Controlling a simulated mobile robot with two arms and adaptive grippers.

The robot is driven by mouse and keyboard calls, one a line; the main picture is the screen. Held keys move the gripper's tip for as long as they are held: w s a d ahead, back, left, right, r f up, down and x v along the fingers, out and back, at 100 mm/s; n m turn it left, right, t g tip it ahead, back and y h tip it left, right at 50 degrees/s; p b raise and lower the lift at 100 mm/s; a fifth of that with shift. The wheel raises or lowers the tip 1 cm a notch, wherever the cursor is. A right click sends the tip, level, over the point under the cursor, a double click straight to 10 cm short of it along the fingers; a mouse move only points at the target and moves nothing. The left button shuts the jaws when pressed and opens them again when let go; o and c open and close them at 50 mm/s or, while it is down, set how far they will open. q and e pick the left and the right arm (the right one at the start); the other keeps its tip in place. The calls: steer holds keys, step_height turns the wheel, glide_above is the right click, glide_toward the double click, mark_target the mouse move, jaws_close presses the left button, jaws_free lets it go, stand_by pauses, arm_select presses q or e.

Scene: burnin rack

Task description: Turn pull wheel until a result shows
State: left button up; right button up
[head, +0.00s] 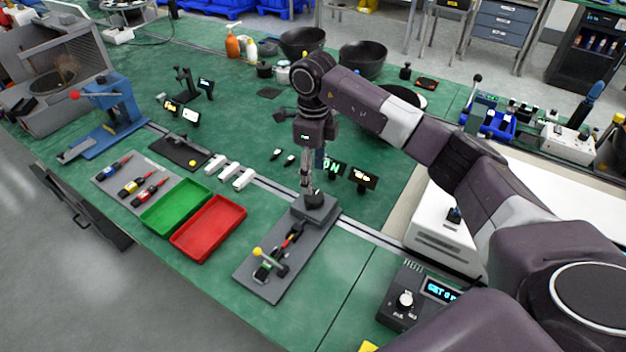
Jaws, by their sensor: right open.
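A pull fixture sits on a long grey base plate (287,262) on the green bench. At its far end is a dark grey block (322,212) with a small round black part (315,200) on top, which looks like the pull wheel. A red and black piece (293,235) lies along the plate, and a clamp with a yellow knob (257,251) is at its near end. My right gripper (306,190) points down, open, just above or at the round part; contact cannot be told. Small displays behind it show green letters (335,167), partly hidden, and yellowish text (364,178). My left gripper is not in view.
A blue press (112,104) stands farther left. Black bowls (302,42) are at the back. A control box with a lit display (406,301) is at the front right.

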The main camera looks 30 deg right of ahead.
mark_target(315, 196)
steer(key=f, duration=0.2)
steer(key=s+f+p, duration=0.1)
steer(key=f, duration=0.3)
steer(key=shift+w+f+p, duration=0.3)
steer(key=shift+f+p, duration=0.1)
steer(key=shift+c, duration=0.8)
steer(key=c, duration=0.5)
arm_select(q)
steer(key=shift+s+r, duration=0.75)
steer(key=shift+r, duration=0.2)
arm_select(e)
steer(key=c, duration=0.5)
